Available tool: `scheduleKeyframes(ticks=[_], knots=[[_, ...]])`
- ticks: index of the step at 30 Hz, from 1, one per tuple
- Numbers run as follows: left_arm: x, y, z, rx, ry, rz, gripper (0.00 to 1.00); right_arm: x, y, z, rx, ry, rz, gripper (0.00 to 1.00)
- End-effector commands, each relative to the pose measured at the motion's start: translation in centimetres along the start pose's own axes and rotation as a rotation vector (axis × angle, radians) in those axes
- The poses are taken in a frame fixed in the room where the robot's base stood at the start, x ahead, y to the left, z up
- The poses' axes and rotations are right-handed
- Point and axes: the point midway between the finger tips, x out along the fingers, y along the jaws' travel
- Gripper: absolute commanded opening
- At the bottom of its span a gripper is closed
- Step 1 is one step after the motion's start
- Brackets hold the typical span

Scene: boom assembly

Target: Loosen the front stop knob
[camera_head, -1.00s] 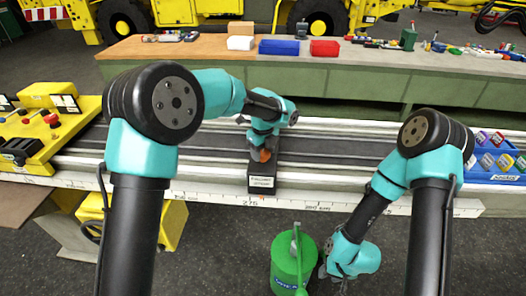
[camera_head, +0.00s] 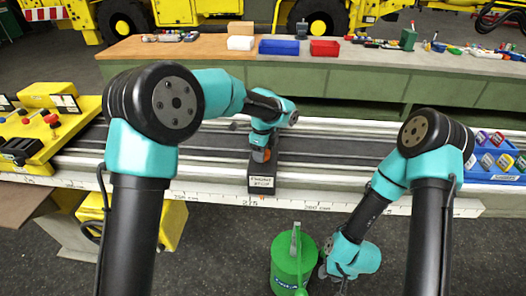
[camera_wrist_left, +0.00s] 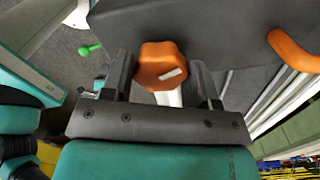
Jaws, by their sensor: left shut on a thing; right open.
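The front stop (camera_head: 262,178) is a dark block with a white label, sitting on the grey rail in the middle of the head view. Its orange front stop knob (camera_head: 261,155) is mostly covered by my left gripper (camera_head: 262,148). In the left wrist view, the orange lobed knob (camera_wrist_left: 162,66) with a white mark lies between the fingers of my left gripper (camera_wrist_left: 163,82), which is shut on it. My right gripper (camera_head: 330,272) is open and low in front of the rail, beside a green can; its fingers are partly hidden.
A green can (camera_head: 291,266) stands on the floor below the rail. A white ruler (camera_head: 330,204) runs along the rail's front edge. A yellow control box (camera_head: 45,135) is at the left, a blue tray (camera_head: 495,175) at the right. A workbench (camera_head: 330,70) stands behind.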

Motion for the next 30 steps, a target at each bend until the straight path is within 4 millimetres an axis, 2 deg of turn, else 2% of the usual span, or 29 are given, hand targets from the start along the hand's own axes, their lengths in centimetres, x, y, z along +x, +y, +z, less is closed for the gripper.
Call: scheduleKeyframes(ticks=[30], knots=[[-0.06, -0.02, 0.01, -0.965, 0.0, -0.001, 0.31, 0.0, 0.0, 0.0, 0.0, 0.0, 0.0, 0.43]])
